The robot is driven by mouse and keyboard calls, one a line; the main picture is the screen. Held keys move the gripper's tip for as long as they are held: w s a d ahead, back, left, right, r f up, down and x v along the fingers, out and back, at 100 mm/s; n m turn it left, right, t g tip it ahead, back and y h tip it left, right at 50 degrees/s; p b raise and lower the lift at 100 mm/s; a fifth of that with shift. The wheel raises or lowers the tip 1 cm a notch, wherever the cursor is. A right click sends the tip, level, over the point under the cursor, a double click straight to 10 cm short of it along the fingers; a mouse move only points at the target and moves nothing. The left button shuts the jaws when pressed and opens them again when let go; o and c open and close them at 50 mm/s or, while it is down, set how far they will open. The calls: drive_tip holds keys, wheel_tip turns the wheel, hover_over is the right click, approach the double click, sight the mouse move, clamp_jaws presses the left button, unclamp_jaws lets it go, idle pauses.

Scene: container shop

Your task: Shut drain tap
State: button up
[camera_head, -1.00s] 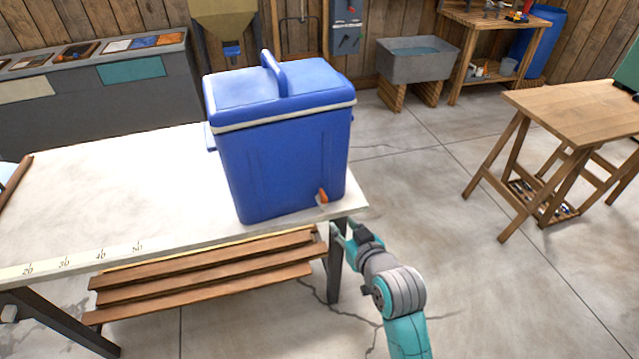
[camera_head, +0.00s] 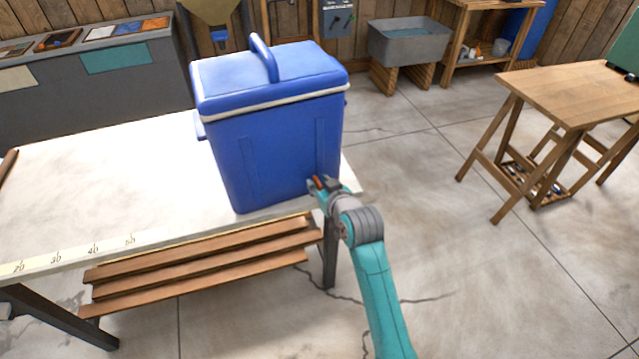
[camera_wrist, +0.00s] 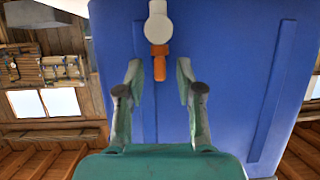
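The blue cooler (camera_head: 265,150) stands upright on the right end of the white table, its lid shut. Its drain tap (camera_wrist: 158,28) shows in the wrist view as a round white body with an orange lever (camera_wrist: 159,62) pointing away from it toward my gripper. My gripper (camera_wrist: 159,78) is open, with one finger on each side of the lever's end and visible gaps to both. In the head view my gripper (camera_head: 322,186) is at the cooler's lower right front, where it hides most of the tap; a bit of orange shows there.
The white table (camera_head: 100,190) has a ruler strip along its front edge and wooden slats (camera_head: 200,265) below. A wooden trestle table (camera_head: 570,90) stands to the right. A grey sink (camera_head: 408,45) is at the back. The floor between is clear.

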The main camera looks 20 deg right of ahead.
drive_tip(key=shift+w+f, duration=0.1)
drive_tip(key=shift+w, duration=0.1)
clamp_jaws()
